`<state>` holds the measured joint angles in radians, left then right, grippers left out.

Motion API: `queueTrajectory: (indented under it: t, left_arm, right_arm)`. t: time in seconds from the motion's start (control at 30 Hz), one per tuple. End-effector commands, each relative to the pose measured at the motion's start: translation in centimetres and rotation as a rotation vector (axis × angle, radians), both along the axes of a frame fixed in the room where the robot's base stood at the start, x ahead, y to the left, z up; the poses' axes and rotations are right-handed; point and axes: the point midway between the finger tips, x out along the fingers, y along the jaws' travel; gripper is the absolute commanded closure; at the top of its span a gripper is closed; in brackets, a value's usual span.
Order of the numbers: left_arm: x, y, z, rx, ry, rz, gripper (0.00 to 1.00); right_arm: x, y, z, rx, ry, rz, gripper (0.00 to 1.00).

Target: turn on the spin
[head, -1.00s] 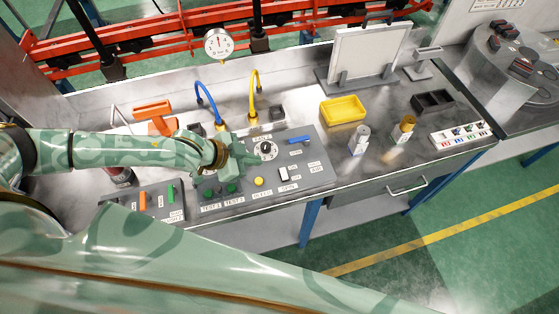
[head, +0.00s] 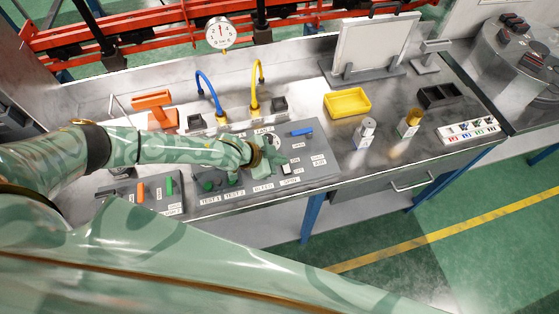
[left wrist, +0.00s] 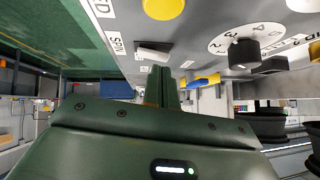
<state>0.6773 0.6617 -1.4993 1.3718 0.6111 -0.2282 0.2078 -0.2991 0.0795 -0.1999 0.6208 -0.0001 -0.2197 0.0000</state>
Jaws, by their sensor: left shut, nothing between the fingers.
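The spin switch is a small white rocker (head: 286,169) near the front right of the grey control panel (head: 318,172), above the SPIN label. In the left wrist view the white rocker (left wrist: 153,51) lies beside its SPIN label, just beyond my fingertips. My left gripper (head: 277,161) is shut and empty, right beside the rocker; the fingers (left wrist: 162,84) point toward the panel in the wrist view. I cannot tell whether they touch the rocker. My right gripper is not in view.
A round dial with a black knob (left wrist: 244,52) and a yellow button (left wrist: 165,7) are close to the fingers. A blue handle (head: 301,132) sits at the panel's back right. Green buttons stand left. A yellow tray (head: 347,103) and small bottles stand on the bench to the right.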

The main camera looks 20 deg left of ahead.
Motion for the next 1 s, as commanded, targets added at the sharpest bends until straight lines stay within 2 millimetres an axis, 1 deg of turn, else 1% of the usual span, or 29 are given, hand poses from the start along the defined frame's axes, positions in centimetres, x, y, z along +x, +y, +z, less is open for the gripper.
queueTrajectory:
  t: [0.1, 0.43, 0.53, 0.6, 0.83, 1.0]
  left_arm:
    - [0.1, 0.0, -0.5, -0.001, -0.001, 0.001, 1.00]
    - [0.1, 0.1, -0.6, -0.001, -0.001, 0.001, 1.00]
    - [0.5, 0.3, -1.4, 0.001, -0.001, 0.000, 1.00]
    - [0.4, 0.2, -1.1, 0.000, -0.001, -0.001, 1.00]
    - [0.2, 0.2, -1.1, 0.001, 0.002, 0.000, 1.00]
    - [-0.5, -0.2, -0.9, 0.000, 0.004, -0.002, 1.00]
  right_arm:
    - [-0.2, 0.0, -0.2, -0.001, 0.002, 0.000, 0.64]
    - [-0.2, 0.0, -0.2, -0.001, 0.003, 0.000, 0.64]
    - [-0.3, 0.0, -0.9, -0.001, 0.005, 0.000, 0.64]
    - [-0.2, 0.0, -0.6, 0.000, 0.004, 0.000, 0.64]
    - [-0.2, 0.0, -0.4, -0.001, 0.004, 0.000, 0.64]
    - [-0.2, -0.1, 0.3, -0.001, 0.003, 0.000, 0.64]
